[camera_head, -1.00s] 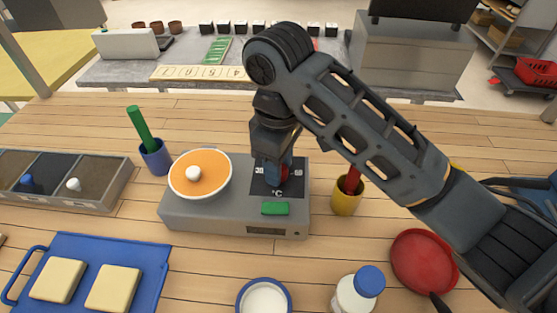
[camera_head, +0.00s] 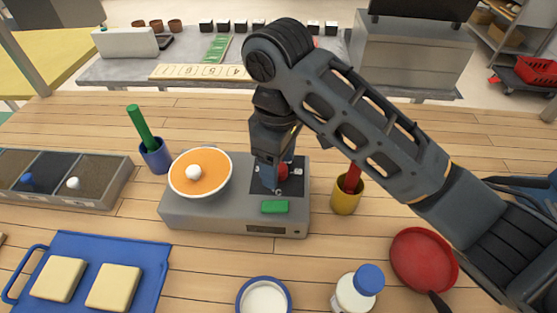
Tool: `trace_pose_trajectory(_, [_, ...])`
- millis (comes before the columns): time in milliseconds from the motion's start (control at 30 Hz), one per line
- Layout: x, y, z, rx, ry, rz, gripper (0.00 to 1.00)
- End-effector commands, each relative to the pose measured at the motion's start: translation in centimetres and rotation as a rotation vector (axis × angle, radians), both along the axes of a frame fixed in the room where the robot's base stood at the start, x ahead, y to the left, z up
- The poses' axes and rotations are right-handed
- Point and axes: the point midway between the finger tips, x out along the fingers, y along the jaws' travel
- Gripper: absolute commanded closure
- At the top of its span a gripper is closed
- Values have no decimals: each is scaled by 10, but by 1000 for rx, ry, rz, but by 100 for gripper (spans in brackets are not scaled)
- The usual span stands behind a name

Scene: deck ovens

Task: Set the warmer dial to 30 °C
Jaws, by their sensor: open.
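The warmer (camera_head: 210,215) is a grey box on the wooden table. An orange disc with a white knob (camera_head: 193,172) sits on its left side. The dial (camera_head: 283,174) shows as a red patch on the dark panel (camera_head: 298,186) at the right, mostly hidden by my gripper. My gripper (camera_head: 273,183) points down over this panel, right at the dial. Its jaws are open, and I cannot tell whether they touch the dial. The scale's numbers and the dial's pointer are largely covered. A green button (camera_head: 274,207) lies in front of the panel.
A yellow cup (camera_head: 345,202) with a red stick stands close right of the warmer. A blue cup (camera_head: 155,160) with a green stick stands behind left. A red pan (camera_head: 423,260), a bottle (camera_head: 357,291), a bowl (camera_head: 264,297) and a blue tray (camera_head: 140,262) lie in front.

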Motion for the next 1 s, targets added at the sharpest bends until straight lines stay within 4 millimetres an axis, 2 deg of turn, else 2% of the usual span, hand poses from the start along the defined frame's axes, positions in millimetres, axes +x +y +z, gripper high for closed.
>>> trace_pose_trajectory(300, [2,-1,51,-2,-5,1,37])
trace_pose_trajectory(500, [1,0,71,-1,-3,1,37])
trace_pose_trajectory(1000, [0,0,75,0,0,1,37])
